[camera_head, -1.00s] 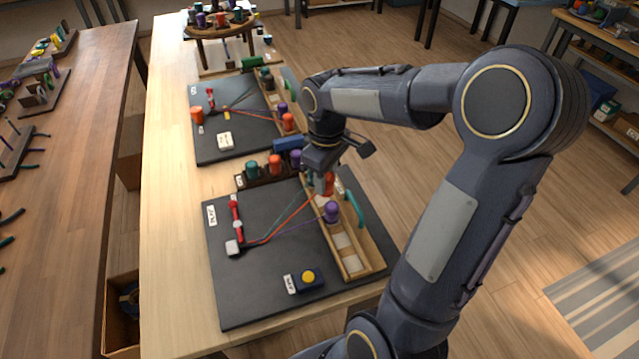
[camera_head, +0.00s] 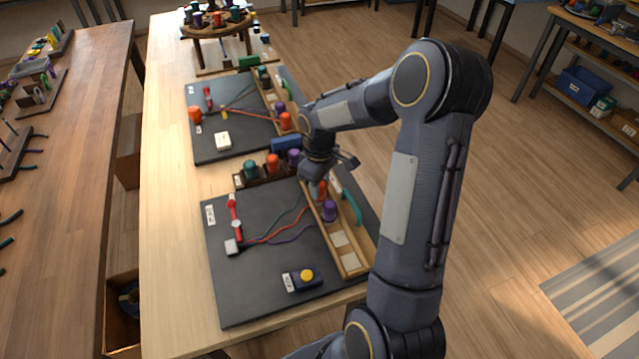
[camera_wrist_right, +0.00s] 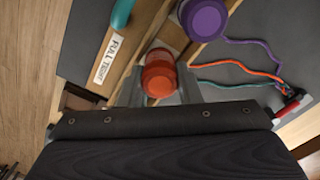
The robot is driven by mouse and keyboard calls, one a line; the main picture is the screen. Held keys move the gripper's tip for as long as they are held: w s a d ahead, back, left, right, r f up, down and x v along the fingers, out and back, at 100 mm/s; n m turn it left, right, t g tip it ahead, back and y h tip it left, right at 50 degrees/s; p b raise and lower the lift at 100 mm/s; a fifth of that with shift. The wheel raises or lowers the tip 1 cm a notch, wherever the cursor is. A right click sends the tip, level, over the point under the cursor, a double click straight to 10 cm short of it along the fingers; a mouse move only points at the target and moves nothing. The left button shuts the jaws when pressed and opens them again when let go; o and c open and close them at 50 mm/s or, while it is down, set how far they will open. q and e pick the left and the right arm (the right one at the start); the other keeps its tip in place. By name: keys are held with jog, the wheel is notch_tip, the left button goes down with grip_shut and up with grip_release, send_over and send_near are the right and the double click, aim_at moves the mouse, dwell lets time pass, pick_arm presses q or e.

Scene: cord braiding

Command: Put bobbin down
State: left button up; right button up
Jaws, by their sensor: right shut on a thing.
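My right gripper (camera_head: 319,182) points down at the wooden tray (camera_head: 352,263) on the near black board, shut on an orange bobbin (camera_head: 322,191). In the wrist view the orange bobbin (camera_wrist_right: 158,75) sits between the fingers, over or in the tray; whether it touches the tray floor I cannot tell. A purple bobbin (camera_head: 329,210) stands in the tray just in front of it. Orange, purple and teal cords run slack from the red clamp (camera_head: 233,212) toward the tray. The teal cord's far end is hidden by my gripper. My left gripper is out of view.
A teal handle (camera_head: 351,205) rises beside the tray. A dark rack with teal, orange and purple bobbins (camera_head: 272,163) stands behind the board. A yellow button box (camera_head: 306,277) sits at the front. A second board (camera_head: 215,145) lies farther back. The board's middle holds only cords.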

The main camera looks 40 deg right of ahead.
jog(key=shift+f+b, duration=0.35)
jog(key=shift+f, duration=0.05)
jog(key=o, duration=1)
jog(key=shift+r, duration=0.1)
notch_tip(320, 180, up, 12)
jog(key=s+a+r+m+t+y, duration=0.1)
jog(key=s+a+m+t, duration=0.1)
jog(key=s+a, duration=0.3)
jog(key=s+a+m+t+y, duration=0.1)
jog(key=s+a+m, duration=0.1)
jog(key=s+a, duration=0.3)
jog(key=s+a+r+m+t+y, duration=0.1)
jog(key=s+a+t, duration=0.1)
jog(key=s+a, duration=0.4)
jog(key=shift+s+r+m+t+y+p, duration=0.15)
jog(key=shift+s+r+m+y+p, duration=0.05)
jog(key=shift+s, duration=0.9)
jog(key=shift+s+r+m+t+y+p, duration=0.15)
jog(key=shift+s+m+y, duration=0.05)
jog(key=shift+s, duration=0.85)
